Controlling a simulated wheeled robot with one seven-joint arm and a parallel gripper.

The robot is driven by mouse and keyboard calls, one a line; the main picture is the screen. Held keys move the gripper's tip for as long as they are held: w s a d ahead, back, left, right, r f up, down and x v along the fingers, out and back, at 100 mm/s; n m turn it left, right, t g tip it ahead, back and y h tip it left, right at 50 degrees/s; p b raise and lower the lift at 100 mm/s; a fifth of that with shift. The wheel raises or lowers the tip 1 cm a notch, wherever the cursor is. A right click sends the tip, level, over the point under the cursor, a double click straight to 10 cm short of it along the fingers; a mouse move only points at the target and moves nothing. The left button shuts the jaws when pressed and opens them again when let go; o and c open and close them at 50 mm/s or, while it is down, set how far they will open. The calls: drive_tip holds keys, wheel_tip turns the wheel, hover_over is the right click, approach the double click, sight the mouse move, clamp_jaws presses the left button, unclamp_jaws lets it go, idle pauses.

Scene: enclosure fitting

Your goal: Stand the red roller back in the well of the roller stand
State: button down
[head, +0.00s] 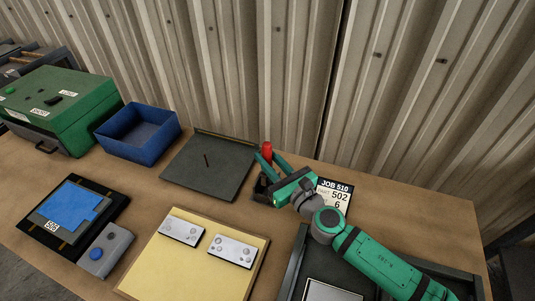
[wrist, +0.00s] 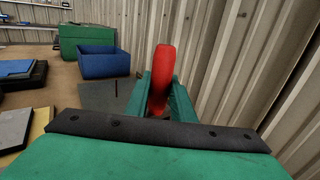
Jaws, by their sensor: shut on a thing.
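The red roller (head: 267,151) is between the fingers of my gripper (head: 270,163), near the back edge of the bench. In the wrist view the red roller (wrist: 162,75) stands up between the two green fingers, leaning slightly. My gripper is shut on it. A dark stand-like block (head: 262,188), perhaps the roller stand, shows just below and left of my gripper in the head view. Its well is hidden, and I cannot tell whether the roller's lower end touches it.
A dark plate with a thin peg (head: 200,172) lies left of my gripper. A blue bin (head: 138,135) and a green box (head: 62,108) stand farther left. A job card (head: 334,194) is close on the right. The corrugated wall (head: 300,80) is close behind.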

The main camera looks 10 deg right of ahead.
drive_tip(key=shift+f, duration=2.7)
drive_tip(key=c, duration=1.4)
unclamp_jaws()
drive_tip(key=shift+c, duration=0.2)
drive_tip(key=v, duration=1)
drive_tip(key=shift+s+d, duration=0.2)
drive_tip(key=shift+s, duration=0.05)
drive_tip(key=shift+a, duration=0.2)
drive_tip(key=shift+s, duration=0.15)
